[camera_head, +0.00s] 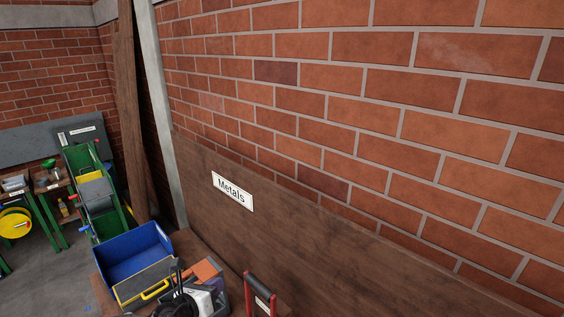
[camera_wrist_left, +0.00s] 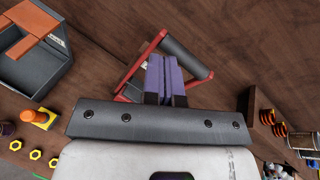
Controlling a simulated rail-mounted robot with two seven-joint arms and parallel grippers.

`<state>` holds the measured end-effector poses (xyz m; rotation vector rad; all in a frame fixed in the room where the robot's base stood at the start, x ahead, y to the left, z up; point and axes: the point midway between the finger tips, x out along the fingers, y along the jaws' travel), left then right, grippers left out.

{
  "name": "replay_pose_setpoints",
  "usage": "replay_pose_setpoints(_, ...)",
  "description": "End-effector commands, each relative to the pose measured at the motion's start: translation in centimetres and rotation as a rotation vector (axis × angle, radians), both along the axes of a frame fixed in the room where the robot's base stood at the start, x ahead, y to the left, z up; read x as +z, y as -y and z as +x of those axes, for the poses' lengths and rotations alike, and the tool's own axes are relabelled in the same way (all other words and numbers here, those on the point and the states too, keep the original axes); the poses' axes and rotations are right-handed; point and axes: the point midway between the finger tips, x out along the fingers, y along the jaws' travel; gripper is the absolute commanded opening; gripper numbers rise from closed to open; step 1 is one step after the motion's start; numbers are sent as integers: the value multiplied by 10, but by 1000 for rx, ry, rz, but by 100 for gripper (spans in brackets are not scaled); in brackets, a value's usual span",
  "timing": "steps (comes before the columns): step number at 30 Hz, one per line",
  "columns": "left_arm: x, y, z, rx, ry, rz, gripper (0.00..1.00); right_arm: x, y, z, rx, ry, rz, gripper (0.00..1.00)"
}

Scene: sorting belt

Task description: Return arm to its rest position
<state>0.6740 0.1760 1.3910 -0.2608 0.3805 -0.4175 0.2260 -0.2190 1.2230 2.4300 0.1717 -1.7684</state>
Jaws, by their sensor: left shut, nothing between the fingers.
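My left gripper (camera_wrist_left: 164,74) shows in the left wrist view with its two purple finger pads together and nothing between them. In the head view my left gripper (camera_head: 177,272) is low in the picture, partly cut off by the bottom edge, beside a grey box with orange parts. In the wrist view the fingers overlap a red-framed carrier with a dark bar handle (camera_wrist_left: 187,58); I cannot tell whether they touch it. My right gripper is in neither view.
The grey box (camera_wrist_left: 36,72) with orange parts stands on the wooden bench. A blue bin (camera_head: 130,247) stands left of my gripper. The red-framed carrier (camera_head: 260,296) is to the right, below the "Metals" sign (camera_head: 232,190). A brick wall rises behind.

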Motion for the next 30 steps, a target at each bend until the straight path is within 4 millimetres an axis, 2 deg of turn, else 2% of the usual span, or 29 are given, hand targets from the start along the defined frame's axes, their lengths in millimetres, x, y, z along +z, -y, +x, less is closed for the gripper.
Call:
replay_pose_setpoints(2, 7, -2, -2, 113, -7, -118, 0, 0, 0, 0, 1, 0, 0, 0)
replay_pose_setpoints(5, 36, 3, -3, 243, 10, -308, 0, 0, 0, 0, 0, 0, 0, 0)
replay_pose_setpoints(10, 124, 32, -12, 386, 59, -698, 0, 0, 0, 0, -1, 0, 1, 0)
replay_pose_setpoints(13, 182, 56, -29, 420, 67, -934, 0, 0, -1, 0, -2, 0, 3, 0)
replay_pose_setpoints(15, 209, 74, -48, 444, 29, -1112, 0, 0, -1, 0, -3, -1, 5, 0)
replay_pose_setpoints(17, 225, 86, -66, 466, -21, -1250, 0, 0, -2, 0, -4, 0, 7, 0)
replay_pose_setpoints(19, 234, 95, -86, 498, -94, -1395, 0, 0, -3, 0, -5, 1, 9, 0)
replay_pose_setpoints(23, 235, 100, -119, 572, -255, -1621, 0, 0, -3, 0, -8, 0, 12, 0)
replay_pose_setpoints(26, 226, 93, -138, 638, -371, -1752, 0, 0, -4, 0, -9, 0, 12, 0)
replay_pose_setpoints(30, 203, 76, -158, 734, -513, -1899, 0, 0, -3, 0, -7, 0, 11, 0)
